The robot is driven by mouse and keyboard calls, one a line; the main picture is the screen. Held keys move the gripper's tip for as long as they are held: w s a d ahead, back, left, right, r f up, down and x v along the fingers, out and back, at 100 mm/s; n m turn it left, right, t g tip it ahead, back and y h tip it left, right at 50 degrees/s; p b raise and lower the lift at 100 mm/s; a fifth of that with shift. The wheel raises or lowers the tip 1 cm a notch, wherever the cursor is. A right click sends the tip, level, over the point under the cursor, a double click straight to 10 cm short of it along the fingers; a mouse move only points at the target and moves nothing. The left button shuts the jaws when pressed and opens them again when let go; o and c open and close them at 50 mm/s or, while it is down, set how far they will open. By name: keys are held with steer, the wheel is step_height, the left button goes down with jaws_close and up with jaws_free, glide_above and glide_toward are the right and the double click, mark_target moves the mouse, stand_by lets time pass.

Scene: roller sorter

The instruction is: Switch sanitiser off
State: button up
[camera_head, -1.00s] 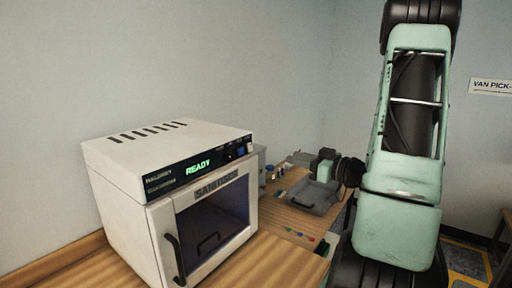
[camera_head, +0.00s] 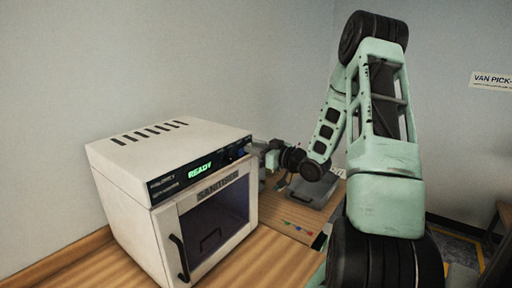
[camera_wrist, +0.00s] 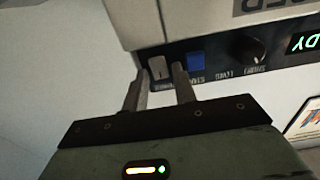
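The sanitiser (camera_head: 125,215) is a white box with a dark front panel and a closed glass door, standing on the wooden counter. Its green display (camera_head: 201,170) reads READY; part of it shows upside down in the wrist view (camera_wrist: 303,42). In the wrist view the panel carries a pale grey switch (camera_wrist: 158,67), a blue button (camera_wrist: 196,61) and a black knob (camera_wrist: 248,48). My gripper (camera_wrist: 158,76) is open, its two fingers apart, with the tips close to the pale switch, one towards each side of it. I cannot tell whether they touch it.
The wooden counter (camera_head: 255,262) is bare in front of the sanitiser. A grey tray (camera_head: 312,193) and small coloured items (camera_head: 298,227) lie to its right. A wall stands close behind. A wall sign (camera_head: 492,80) hangs at the right.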

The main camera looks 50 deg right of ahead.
jaws_close()
steer(key=t+b, duration=0.1)
steer(key=b, duration=0.4)
steer(key=f+t+b, duration=0.1)
steer(key=t+b, duration=0.1)
steer(key=b, duration=0.3)
steer(key=shift+f+t, duration=0.15)
steer(key=shift+t, duration=0.15)
